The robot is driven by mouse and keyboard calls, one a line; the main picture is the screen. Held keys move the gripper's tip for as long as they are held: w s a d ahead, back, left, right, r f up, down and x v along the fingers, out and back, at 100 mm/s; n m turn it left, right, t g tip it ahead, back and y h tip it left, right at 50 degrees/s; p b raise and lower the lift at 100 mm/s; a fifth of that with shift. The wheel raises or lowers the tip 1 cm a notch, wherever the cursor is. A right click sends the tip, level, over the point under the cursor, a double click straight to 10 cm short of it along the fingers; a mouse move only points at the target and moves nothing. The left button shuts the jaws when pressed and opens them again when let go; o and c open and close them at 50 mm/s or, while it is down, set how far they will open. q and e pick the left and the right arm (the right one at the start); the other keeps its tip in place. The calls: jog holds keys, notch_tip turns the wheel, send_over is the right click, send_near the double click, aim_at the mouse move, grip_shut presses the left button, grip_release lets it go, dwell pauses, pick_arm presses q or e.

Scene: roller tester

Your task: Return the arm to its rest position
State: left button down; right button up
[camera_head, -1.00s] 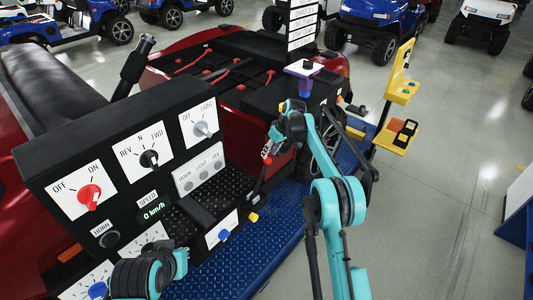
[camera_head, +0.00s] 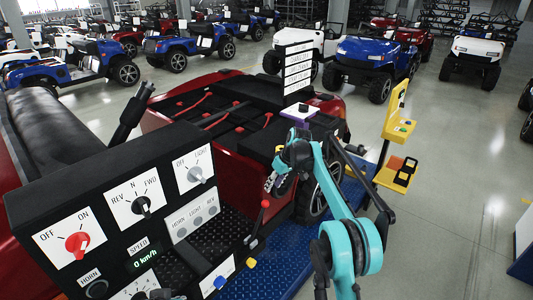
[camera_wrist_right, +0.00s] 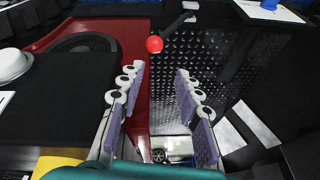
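My right arm reaches in from the bottom right of the head view.
The black control panel (camera_head: 110,160) with a red switch (camera_head: 77,243) stands at left. A yellow stand (camera_head: 396,120) is to the right, and a white sign stack (camera_head: 299,66) is behind the arm. Open grey floor (camera_head: 450,190) lies at right. Parked vehicles fill the back.

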jog(key=s+d+r+m+t+h+b, duration=0.1)
jog(key=s+d+r+b, duration=0.1)
jog(key=s, duration=0.5)
jog(key=s+d+r+m+t+b, duration=0.1)
jog(key=s+b, duration=0.2)
jog(key=s, duration=0.5)
jog(key=s+d+r+m+h+b, duration=0.1)
jog(key=s+d+r+m+b, duration=0.1)
jog(key=s, duration=0.5)
jog(key=s+d+f+m+t+b, duration=0.1)
jog(key=s+f+b, duration=0.2)
jog(key=s+f, duration=0.4)
jog(key=s+d+f+m+t+h+b, duration=0.1)
jog(key=s+f, duration=0.7)
jog(key=s, duration=0.8)
jog(key=shift+d+m+t+b, duration=0.35)
jog(key=shift+d+b, duration=0.3)
jog(key=shift+b, duration=0.25)
